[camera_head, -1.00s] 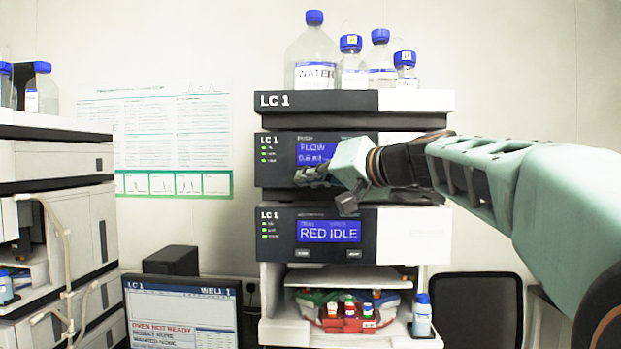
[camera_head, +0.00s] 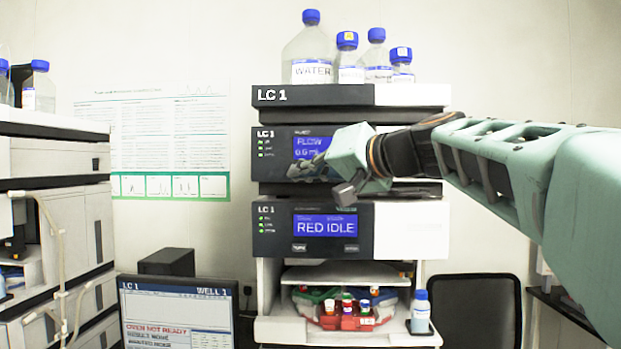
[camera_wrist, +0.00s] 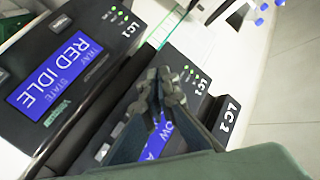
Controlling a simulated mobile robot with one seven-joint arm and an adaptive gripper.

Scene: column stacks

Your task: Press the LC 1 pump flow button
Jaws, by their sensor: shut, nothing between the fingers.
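The LC 1 pump module (camera_head: 271,168) is the dark-fronted unit with a blue FLOW screen (camera_head: 311,147), second from the top of the middle stack. My gripper (camera_head: 302,171) is shut and empty in front of its lower front, just below the screen. The fingers hide the button area there in the head view. In the wrist view, my gripper (camera_wrist: 160,88) covers much of the pump front, and the blue screen (camera_wrist: 157,140) shows partly behind it. I cannot tell whether the fingertips touch the panel.
The RED IDLE module (camera_head: 325,227) sits directly below, with two buttons under its screen. Bottles (camera_head: 311,55) stand on top of the stack. A tray of coloured vials (camera_head: 347,315) lies below. A monitor (camera_head: 178,315) and another stack (camera_head: 60,215) are left.

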